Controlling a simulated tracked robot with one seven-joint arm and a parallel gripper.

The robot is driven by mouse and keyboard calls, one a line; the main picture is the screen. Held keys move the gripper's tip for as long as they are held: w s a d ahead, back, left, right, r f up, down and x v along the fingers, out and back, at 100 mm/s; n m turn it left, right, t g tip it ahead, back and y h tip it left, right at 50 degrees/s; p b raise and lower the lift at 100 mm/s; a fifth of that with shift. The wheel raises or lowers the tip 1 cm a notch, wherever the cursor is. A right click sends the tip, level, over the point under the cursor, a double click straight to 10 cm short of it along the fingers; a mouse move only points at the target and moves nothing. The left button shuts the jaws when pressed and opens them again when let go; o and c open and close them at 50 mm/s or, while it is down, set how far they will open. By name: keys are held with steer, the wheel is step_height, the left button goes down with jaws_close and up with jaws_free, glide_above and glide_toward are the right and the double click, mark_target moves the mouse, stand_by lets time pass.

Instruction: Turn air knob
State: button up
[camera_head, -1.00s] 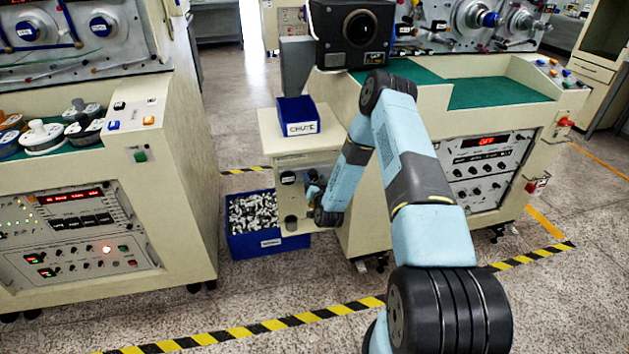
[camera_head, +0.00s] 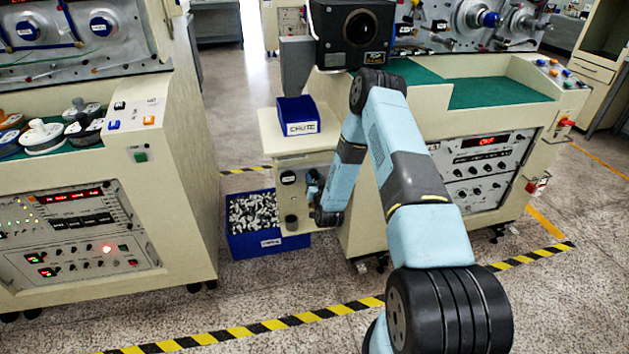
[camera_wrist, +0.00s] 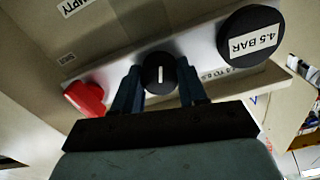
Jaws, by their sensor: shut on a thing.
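The air knob (camera_wrist: 160,76) is a round black knob with a white pointer line, in the middle of the wrist view. It sits on a pale metal plate (camera_wrist: 205,42) on the cabinet. My gripper (camera_wrist: 158,84) has its two blue fingers at either side of the knob and is shut on it. The white line points nearly straight up and down in the wrist view. In the head view my gripper (camera_head: 314,188) is at the front of the small cabinet (camera_head: 300,150), and the arm hides most of the knob.
A black gauge labelled "4.5 BAR" (camera_wrist: 249,35) is right of the knob, and a red part (camera_wrist: 84,97) is left. A blue "CHUTE" bin (camera_head: 298,115) stands on the small cabinet. A blue crate of small parts (camera_head: 252,240) is on the floor beside it.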

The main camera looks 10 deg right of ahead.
steer(key=o, duration=1.1)
steer(key=shift+c, duration=0.2)
steer(key=shift+s, duration=0.1)
steer(key=s, duration=1.3)
steer(key=shift+s, duration=0.3)
